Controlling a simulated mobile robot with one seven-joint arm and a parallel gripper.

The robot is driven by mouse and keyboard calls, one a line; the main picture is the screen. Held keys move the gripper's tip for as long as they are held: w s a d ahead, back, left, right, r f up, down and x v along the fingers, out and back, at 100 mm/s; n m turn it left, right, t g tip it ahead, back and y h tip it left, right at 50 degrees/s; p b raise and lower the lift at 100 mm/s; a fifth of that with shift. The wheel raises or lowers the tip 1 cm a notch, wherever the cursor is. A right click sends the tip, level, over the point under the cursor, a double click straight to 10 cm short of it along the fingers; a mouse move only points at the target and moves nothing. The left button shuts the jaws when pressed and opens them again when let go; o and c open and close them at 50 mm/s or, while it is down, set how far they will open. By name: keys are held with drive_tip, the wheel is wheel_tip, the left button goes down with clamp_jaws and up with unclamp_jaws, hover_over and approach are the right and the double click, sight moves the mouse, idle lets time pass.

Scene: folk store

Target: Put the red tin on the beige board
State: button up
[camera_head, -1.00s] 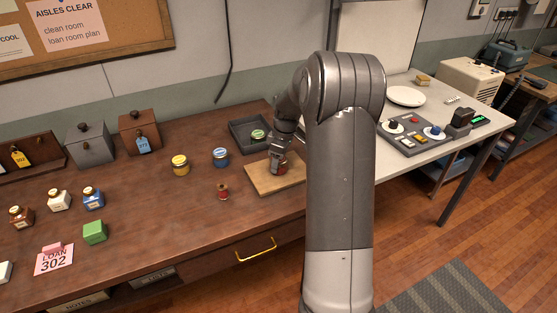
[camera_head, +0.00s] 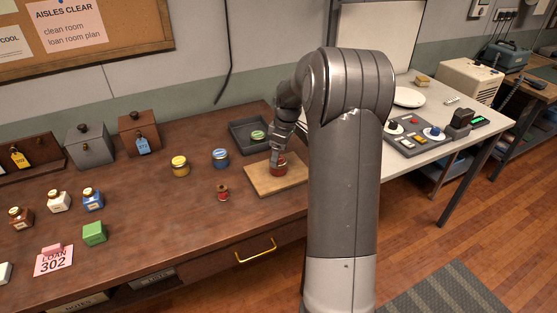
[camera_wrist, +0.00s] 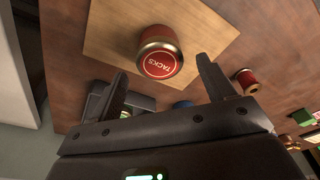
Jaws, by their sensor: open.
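The red tin (camera_head: 279,167) stands upright on the beige board (camera_head: 258,181) on the brown desk. In the wrist view the red tin (camera_wrist: 160,55) shows its red lid marked TACKS, and the beige board (camera_wrist: 105,35) lies under it. My gripper (camera_head: 280,152) is just above the tin in the head view. In the wrist view my gripper (camera_wrist: 162,80) is open, its two fingers apart with the tin beyond and between their tips. No finger visibly touches the tin.
A grey tray (camera_head: 248,134) with a green tin (camera_head: 258,135) stands behind the board. The desk in front of the spool is clear.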

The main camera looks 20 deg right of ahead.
sight(283, 161)
wheel_tip(283, 161, up, 7)
drive_tip(key=s+a+r+m, duration=0.2)
drive_tip(key=s+a+r, duration=0.4)
drive_tip(key=s+r, duration=0.1)
drive_tip(key=s+a+m+t, duration=0.2)
drive_tip(key=s+a, duration=0.4)
drive_tip(key=s, duration=0.6)
drive_tip(key=s+a+r+m+t+h, duration=0.1)
drive_tip(key=s+a+m, duration=0.4)
drive_tip(key=s, duration=0.8)
drive_tip(key=shift+s+a+r+t, duration=0.2)
drive_tip(key=shift+s+a+t, duration=0.1)
drive_tip(key=shift+a+t, duration=0.4)
